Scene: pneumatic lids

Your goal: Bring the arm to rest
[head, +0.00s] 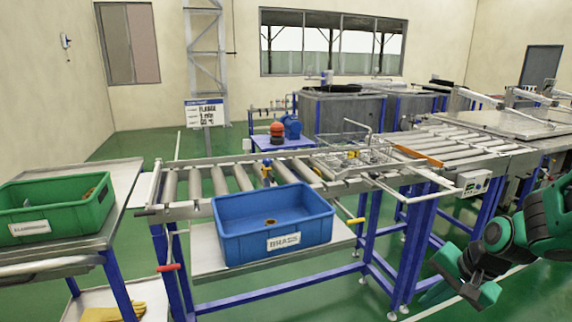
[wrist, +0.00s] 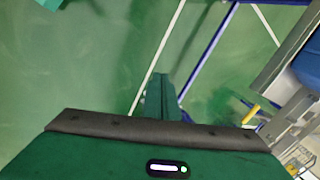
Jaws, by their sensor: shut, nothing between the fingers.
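My arm (head: 545,225), green and dark grey, is at the right edge of the head view, to the right of the roller conveyor's front legs. My gripper (head: 466,284) is at its end, pointing down and left over the green floor. In the wrist view the green fingers (wrist: 162,92) are together with nothing between them, above bare floor. The gripper touches nothing that I can see.
A roller conveyor (head: 220,180) on blue legs runs across the middle. A blue bin (head: 275,238) labelled BRASS sits on a shelf before it. A green bin (head: 55,228) stands on a bench at left. A control box (head: 473,182) is near my arm.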

